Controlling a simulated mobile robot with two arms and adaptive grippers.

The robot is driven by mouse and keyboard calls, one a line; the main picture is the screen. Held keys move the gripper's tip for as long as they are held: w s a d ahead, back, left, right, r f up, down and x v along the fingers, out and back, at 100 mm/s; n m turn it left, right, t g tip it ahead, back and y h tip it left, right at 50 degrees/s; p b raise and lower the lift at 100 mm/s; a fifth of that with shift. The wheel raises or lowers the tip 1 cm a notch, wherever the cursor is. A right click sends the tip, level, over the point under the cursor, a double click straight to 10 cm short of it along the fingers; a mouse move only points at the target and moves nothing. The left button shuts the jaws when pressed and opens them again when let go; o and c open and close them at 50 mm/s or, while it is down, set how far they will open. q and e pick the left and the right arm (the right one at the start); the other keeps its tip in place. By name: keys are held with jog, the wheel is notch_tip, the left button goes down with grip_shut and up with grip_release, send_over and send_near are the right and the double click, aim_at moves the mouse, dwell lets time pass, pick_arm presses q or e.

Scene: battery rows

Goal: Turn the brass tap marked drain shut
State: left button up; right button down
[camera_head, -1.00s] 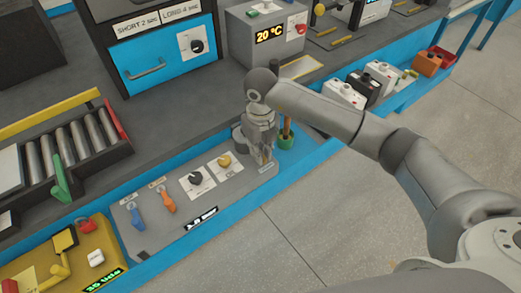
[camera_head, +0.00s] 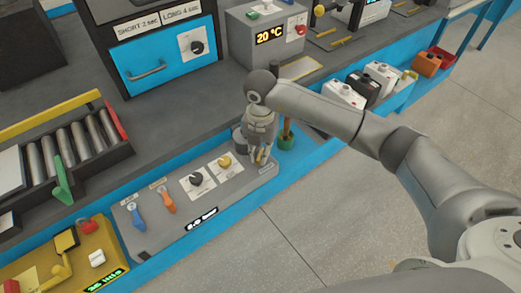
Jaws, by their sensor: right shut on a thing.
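My right gripper (camera_head: 260,157) points down at the right end of the grey control panel (camera_head: 150,240). It is shut on the brass tap (camera_head: 262,153), of which only a small yellowish part shows between the fingers. The fingers hide most of the tap, so I cannot tell how far its handle is turned. A small label (camera_head: 266,168) sits on the panel just below the fingers, too small to read. The panel's display (camera_head: 202,218) seems to read 0.0 bar. My left gripper is not in view.
Left of the gripper, the panel carries a yellow knob (camera_head: 225,161), a black knob (camera_head: 196,180), an orange lever (camera_head: 166,201) and a blue lever (camera_head: 137,216). A green pot (camera_head: 286,143) with an upright brown handle stands close right of the gripper.

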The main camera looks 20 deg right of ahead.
jog(key=m+p, duration=0.1)
jog(key=m, duration=0.5)
jog(key=shift+r+m, duration=0.1)
jog(key=shift+m, duration=0.2)
dwell(0.4)
jog(key=c, duration=1.5)
grip_release()
notch_tip(320, 180, up, 12)
jog(key=shift+f, duration=0.1)
